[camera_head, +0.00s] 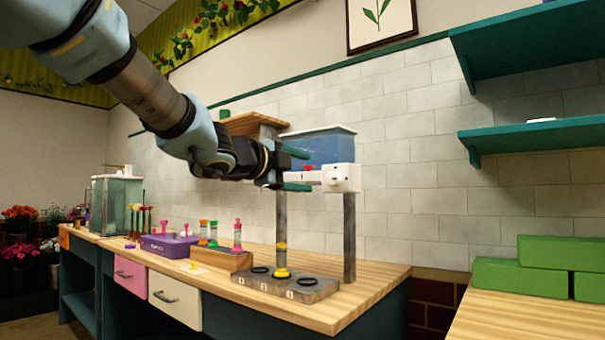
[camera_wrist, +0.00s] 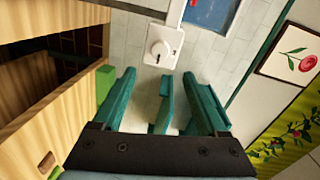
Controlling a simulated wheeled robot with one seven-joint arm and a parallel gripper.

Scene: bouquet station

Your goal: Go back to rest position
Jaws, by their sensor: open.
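My gripper (camera_head: 297,171) is open, with its two teal fingers apart and nothing between them. It is raised above the wooden counter (camera_head: 335,305), at the left side of the white dispenser box. My arm comes in from the upper left. In the wrist view my gripper (camera_wrist: 160,82) also shows as open, with the dispenser box (camera_wrist: 163,46) and its round knob beyond the fingers. In the head view the dispenser box (camera_head: 341,178) is by the blue tank (camera_head: 325,150); whether a finger touches the box cannot be told.
A grey base (camera_head: 318,292) with rings holds an upright yellow-capped item (camera_head: 281,262) below my gripper. A wooden rack (camera_head: 222,259) with several tubes and a purple box (camera_head: 168,245) stand left. Green blocks (camera_head: 522,277) lie right. Teal shelves (camera_head: 535,139) hang on the wall.

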